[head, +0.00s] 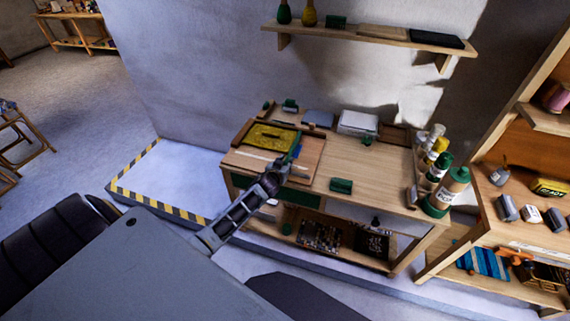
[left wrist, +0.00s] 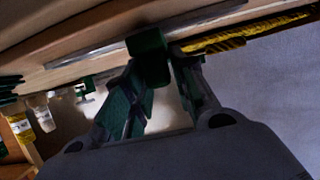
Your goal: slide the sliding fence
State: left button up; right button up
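The workbench (head: 385,168) carries a light wooden board (head: 237,160) on its left part, with a yellow-green panel (head: 270,137) on it. A pale strip (head: 256,156) crosses the board, apparently the sliding fence. My left gripper (head: 291,160) reaches the board's right side from the front; its tips are small and partly hidden there. In the left wrist view its fingers (left wrist: 160,72) flank a dark green block (left wrist: 148,58) without a clear gap. A grey rail (left wrist: 95,50) runs behind the block, with the yellow panel (left wrist: 235,38) to its right. My right gripper is not visible.
Bottles (head: 439,165) stand at the bench's right end, and a green block (head: 341,186) sits near its front edge. A wall shelf (head: 360,32) hangs above. A storage rack (head: 548,145) stands at right. The bench's middle is mostly clear.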

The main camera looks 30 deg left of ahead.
pick_arm(q)
grip_shut()
jog(key=shift+w+d+b, duration=0.4)
jog(key=shift+d, duration=1.25)
jog(key=shift+w+d+b, duration=0.35)
jog(key=shift+d, duration=1.3)
jog(key=shift+w+d+b, duration=0.4)
jog(key=shift+d, duration=1.25)
jog(key=o, duration=0.6)
grip_release()
jog(key=shift+w+d, duration=0.1)
jog(key=shift+d, duration=0.05)
jog(key=shift+s, duration=0.2)
jog(key=shift+v, duration=5.9)
